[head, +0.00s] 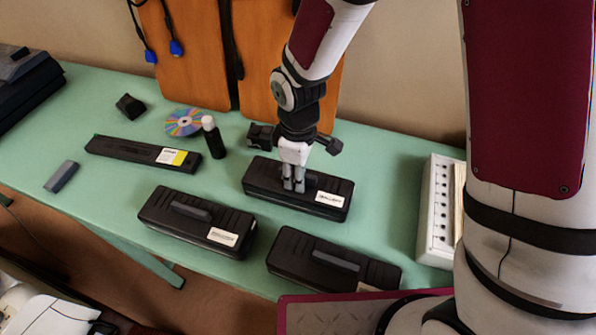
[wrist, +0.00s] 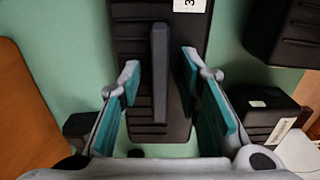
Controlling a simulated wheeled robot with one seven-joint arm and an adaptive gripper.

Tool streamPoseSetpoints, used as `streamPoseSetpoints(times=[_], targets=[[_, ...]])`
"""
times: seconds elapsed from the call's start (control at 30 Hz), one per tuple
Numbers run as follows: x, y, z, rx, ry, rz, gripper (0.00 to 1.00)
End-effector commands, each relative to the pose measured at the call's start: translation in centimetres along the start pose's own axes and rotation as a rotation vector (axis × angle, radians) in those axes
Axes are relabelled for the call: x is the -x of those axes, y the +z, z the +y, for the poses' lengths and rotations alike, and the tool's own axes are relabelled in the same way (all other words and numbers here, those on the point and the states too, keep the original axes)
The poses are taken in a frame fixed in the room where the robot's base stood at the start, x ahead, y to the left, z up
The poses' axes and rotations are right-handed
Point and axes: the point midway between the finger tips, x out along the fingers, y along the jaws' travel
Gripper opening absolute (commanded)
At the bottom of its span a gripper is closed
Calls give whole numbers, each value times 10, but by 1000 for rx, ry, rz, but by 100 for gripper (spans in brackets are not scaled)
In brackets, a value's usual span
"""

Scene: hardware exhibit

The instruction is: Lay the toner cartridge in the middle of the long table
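Three alike black cartridges with ridged tops, bar handles and white labels lie on the long green table (head: 385,205): one at the back (head: 262,180), one front left (head: 170,226), one front right (head: 300,262). I cannot tell which the task means. A slim black bar with a yellow and white label (head: 125,151) lies further left. My gripper (head: 294,188) points down at the back cartridge. In the wrist view my gripper (wrist: 160,85) is open, its teal-padded fingers on either side of that cartridge's handle (wrist: 160,60), with gaps showing.
A disc (head: 184,122), a dark bottle with a white cap (head: 213,138), a small black block (head: 130,106) and a grey block (head: 62,177) lie left. A white box with a row of holes (head: 437,212) stands right. Orange panels (head: 190,50) are behind the table.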

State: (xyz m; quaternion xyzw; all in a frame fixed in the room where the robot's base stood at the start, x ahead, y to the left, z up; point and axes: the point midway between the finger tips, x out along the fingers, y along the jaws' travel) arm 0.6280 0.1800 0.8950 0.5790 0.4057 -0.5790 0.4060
Motion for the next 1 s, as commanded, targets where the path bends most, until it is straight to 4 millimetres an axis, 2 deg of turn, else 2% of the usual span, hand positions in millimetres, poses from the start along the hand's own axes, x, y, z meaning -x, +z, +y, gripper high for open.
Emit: streamPoseSetpoints(times=[0.13, 0.23, 0.5, 0.7, 0.83, 1.0], targets=[[6, 0, 0, -1, 2, 2, 31], [19, -1, 1, -2, 3, 4, 31], [75, 0, 1, -2, 4, 4, 31], [107, 0, 1, -1, 3, 2, 31], [119, 0, 1, 0, 2, 2, 31], [123, 0, 0, 0, 0, 0, 31]])
